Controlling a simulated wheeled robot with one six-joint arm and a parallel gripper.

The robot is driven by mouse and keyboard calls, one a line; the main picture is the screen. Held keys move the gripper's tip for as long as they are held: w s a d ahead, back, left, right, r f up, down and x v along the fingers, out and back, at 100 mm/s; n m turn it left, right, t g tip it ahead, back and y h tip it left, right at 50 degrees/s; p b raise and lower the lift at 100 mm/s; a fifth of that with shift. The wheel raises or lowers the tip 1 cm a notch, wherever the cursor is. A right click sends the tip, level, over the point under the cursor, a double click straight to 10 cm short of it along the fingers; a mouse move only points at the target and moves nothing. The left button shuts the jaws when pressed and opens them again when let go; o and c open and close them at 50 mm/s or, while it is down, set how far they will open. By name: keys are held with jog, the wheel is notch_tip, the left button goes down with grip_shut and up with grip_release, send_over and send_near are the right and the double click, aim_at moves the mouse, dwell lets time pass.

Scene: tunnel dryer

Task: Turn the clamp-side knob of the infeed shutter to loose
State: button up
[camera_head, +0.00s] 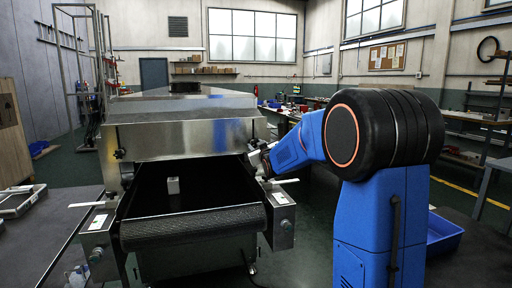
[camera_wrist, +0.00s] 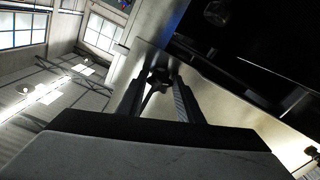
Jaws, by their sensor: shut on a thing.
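The tunnel dryer's infeed shutter (camera_head: 185,138) is a bright metal panel across the mouth, above the dark belt (camera_head: 185,225). My gripper (camera_head: 258,160) is at the right end of the shutter. In the wrist view my gripper (camera_wrist: 159,90) has its two dark fingers closed around a small dark knob (camera_wrist: 158,76) beside a metal face. The fingers hide much of the knob, and its turn position cannot be read. Another small dark knob (camera_head: 119,153) shows at the shutter's left end.
Metal brackets flank the belt at left (camera_head: 97,225) and right (camera_head: 281,205), close under my arm. A blue bin (camera_head: 443,236) is on the right. The floor behind the right side is partly open.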

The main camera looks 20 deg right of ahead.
jog(key=n, duration=1.3)
jog(key=shift+n, duration=0.4)
jog(key=n, duration=0.4)
jog(key=shift+f, duration=0.1)
jog(key=shift+n, duration=2.5)
jog(key=o, duration=1)
jog(key=shift+o, duration=0.2)
jog(key=shift+s, duration=0.1)
